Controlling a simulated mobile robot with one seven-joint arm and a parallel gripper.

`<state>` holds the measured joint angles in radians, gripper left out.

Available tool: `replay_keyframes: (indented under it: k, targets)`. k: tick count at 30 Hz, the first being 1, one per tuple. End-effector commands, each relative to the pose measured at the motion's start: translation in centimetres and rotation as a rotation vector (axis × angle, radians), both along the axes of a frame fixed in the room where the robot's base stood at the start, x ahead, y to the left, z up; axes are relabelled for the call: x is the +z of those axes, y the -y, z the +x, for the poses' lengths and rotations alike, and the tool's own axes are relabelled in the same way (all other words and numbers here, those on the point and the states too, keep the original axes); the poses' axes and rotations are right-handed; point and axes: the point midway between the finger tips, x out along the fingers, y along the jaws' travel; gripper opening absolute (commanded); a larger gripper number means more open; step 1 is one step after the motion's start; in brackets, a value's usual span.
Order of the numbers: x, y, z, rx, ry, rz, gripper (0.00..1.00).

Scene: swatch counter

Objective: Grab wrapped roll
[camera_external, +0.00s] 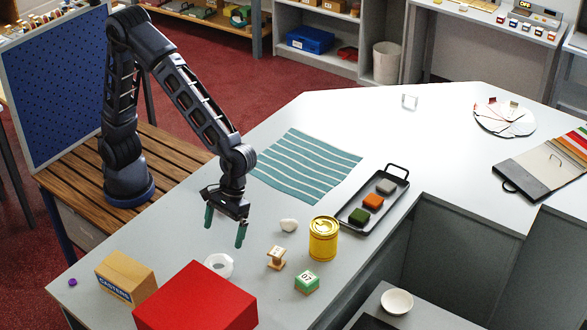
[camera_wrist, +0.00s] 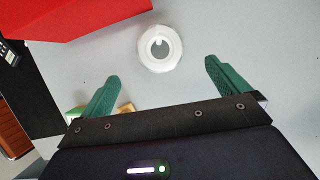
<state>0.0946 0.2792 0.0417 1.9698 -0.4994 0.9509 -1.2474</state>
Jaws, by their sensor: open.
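The wrapped roll looks to be the white ring-shaped roll (camera_external: 228,269) on the grey counter, lying flat with its hole facing up. It stands near the red box, and it also shows in the wrist view (camera_wrist: 160,67) at top centre. My gripper (camera_external: 225,228) is open and empty, pointing down above the counter, above the roll in the picture. In the wrist view, its two green fingers (camera_wrist: 162,72) are spread wide, and the roll lies beyond their tips, between their lines.
A striped cloth (camera_external: 305,165) and a black tray (camera_external: 400,195) lie farther back.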

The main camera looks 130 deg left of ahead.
Motion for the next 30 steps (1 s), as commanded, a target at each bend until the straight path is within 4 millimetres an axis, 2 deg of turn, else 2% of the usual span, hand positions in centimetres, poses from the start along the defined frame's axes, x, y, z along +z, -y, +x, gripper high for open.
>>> replay_keyframes:
  k: [5, 15, 23, 30]
  targets:
    - [-1.3, 0.5, 0.4, 0.019, -0.014, -0.003, 1.00]
    - [-5.3, 2.1, 0.3, 0.018, -0.013, -0.003, 1.00]
    - [-6.4, 2.6, 0.2, 0.018, -0.012, -0.003, 1.00]
    - [-9.3, 3.7, 0.1, 0.017, -0.013, -0.003, 1.00]
